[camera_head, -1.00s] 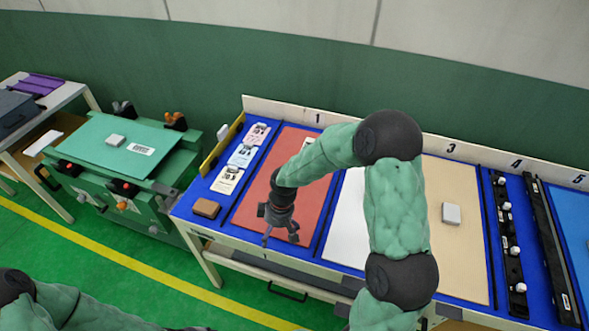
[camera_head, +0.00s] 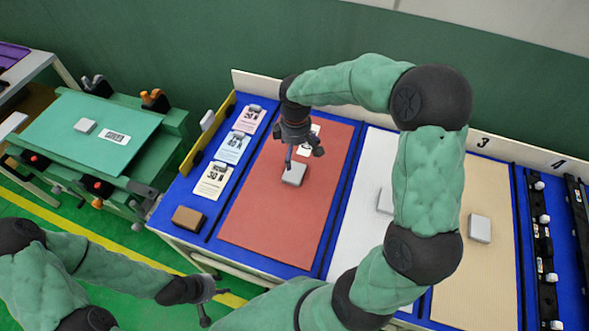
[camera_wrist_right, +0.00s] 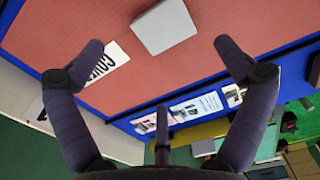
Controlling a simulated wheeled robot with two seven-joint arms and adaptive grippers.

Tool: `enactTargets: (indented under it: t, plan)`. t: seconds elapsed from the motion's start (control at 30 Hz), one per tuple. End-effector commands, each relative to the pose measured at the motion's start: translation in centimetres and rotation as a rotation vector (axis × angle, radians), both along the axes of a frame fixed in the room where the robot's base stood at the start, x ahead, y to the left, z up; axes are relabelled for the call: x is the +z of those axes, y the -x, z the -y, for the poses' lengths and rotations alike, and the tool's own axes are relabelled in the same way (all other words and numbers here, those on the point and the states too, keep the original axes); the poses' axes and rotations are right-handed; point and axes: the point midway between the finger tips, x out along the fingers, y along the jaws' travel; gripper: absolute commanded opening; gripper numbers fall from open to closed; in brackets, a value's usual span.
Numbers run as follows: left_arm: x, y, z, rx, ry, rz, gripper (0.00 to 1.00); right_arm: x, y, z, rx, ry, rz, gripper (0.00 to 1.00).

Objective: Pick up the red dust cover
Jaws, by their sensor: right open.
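The red dust cover (camera_head: 275,205) lies flat in the first lane of the blue table, with a pale grey block (camera_head: 294,174) on its upper middle. My right gripper (camera_head: 301,158) hangs over the cover just behind the block, its fingers pointing down. In the right wrist view its fingers (camera_wrist_right: 158,55) are spread and empty. The block (camera_wrist_right: 164,26) shows beyond them on the red cover (camera_wrist_right: 100,18), apart from the fingers. My left gripper (camera_head: 208,298) is low at the front, off the table; its finger opening is too small to judge.
A green fixture (camera_head: 165,140) with a green plate stands at left. Label cards (camera_head: 233,148) and a brown block (camera_head: 188,218) lie left of the cover. A white panel (camera_head: 352,215) and a tan panel (camera_head: 480,275) lie to its right, each with a grey block.

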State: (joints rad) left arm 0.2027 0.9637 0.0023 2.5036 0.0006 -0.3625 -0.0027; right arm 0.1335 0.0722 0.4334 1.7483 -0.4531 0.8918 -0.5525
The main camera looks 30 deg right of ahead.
Motion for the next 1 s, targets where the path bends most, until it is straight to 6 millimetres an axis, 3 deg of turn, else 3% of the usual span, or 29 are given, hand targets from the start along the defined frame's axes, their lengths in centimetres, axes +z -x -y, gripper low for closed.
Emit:
enactTargets:
  t: [0.2,0.47,0.8,1.0]
  plan:
    - [-1.3,0.0,0.0,0.000,0.000,0.000,0.40,-3.6,0.0,0.0,0.001,0.000,-0.003,1.00]
    - [-2.0,0.0,0.0,0.000,0.000,0.000,0.40,-5.4,0.0,-0.1,-0.001,-0.001,0.000,1.00]
    - [-4.3,0.0,0.0,0.000,0.000,0.000,0.40,-9.7,0.0,-0.4,-0.001,-0.001,-0.001,1.00]
    - [-4.2,0.0,0.0,0.000,0.000,0.000,0.40,-9.9,0.0,-0.4,-0.001,-0.001,0.001,1.00]
